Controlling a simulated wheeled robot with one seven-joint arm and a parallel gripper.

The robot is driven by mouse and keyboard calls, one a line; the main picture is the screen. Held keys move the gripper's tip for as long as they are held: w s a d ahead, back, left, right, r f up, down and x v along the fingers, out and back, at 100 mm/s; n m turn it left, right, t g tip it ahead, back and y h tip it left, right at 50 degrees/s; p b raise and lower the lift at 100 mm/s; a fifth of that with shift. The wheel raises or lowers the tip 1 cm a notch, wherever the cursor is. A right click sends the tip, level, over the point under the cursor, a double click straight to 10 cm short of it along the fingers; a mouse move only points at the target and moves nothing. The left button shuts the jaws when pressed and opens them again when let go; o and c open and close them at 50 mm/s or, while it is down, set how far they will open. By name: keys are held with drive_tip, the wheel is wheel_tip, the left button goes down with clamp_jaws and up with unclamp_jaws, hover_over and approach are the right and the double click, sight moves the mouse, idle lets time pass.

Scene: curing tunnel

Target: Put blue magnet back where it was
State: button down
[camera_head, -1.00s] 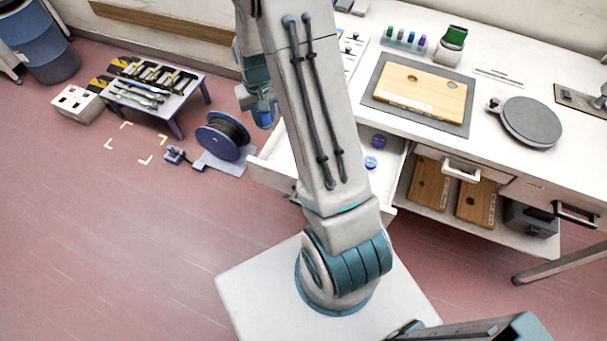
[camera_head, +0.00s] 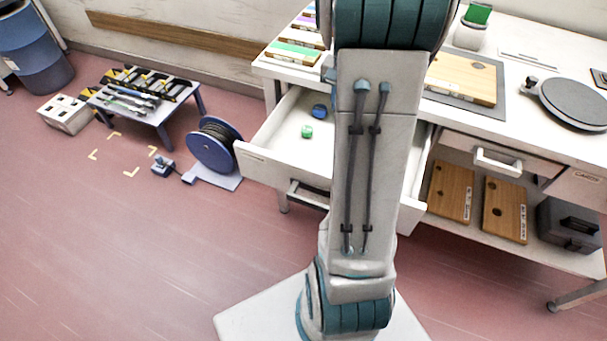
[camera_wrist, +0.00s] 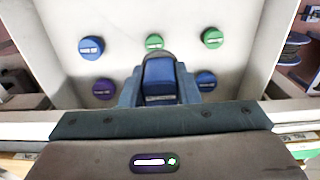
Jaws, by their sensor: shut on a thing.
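My gripper (camera_wrist: 160,92) points down into the open white drawer (camera_head: 262,156) and is shut on a blue magnet (camera_wrist: 160,75). In the wrist view several other round magnets lie on the drawer floor: a blue one (camera_wrist: 91,47) at left, green ones (camera_wrist: 154,42) (camera_wrist: 212,37) at the far side, a purple one (camera_wrist: 103,88) at near left and a blue one (camera_wrist: 206,80) at near right. In the head view a blue magnet (camera_head: 319,111) and a green magnet (camera_head: 307,131) show left of my arm. My arm hides the gripper and the drawer's middle there.
The white workbench (camera_head: 520,100) above the drawer bears a wooden board (camera_head: 465,78) and a grey round plate (camera_head: 575,102). A blue cable reel (camera_head: 216,146) and a low tool table (camera_head: 150,95) stand on the floor at left. Open floor lies in front.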

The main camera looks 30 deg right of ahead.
drive_tip(key=shift+s+d+f, duration=0.1)
drive_tip(key=shift+s+f, duration=0.05)
drive_tip(key=shift+s, duration=0.05)
drive_tip(key=shift+a+f, duration=0.2)
drive_tip(key=shift+a, duration=0.1)
drive_tip(key=a+f, duration=0.2)
drive_tip(key=a, duration=0.1)
drive_tip(key=a+f+b, duration=0.1)
drive_tip(key=a+f, duration=0.1)
drive_tip(key=a, duration=0.2)
drive_tip(key=a+f, duration=0.2)
drive_tip(key=a, duration=0.1)
drive_tip(key=shift+s+a+f, duration=0.15)
drive_tip(key=shift+s+a, duration=0.15)
drive_tip(key=shift+a+f, duration=0.15)
wheel_tip(320, 180, down, 4)
drive_tip(key=shift+r+b, duration=0.1)
drive_tip(key=shift+b, duration=0.55)
drive_tip(key=c, duration=0.8)
unclamp_jaws()
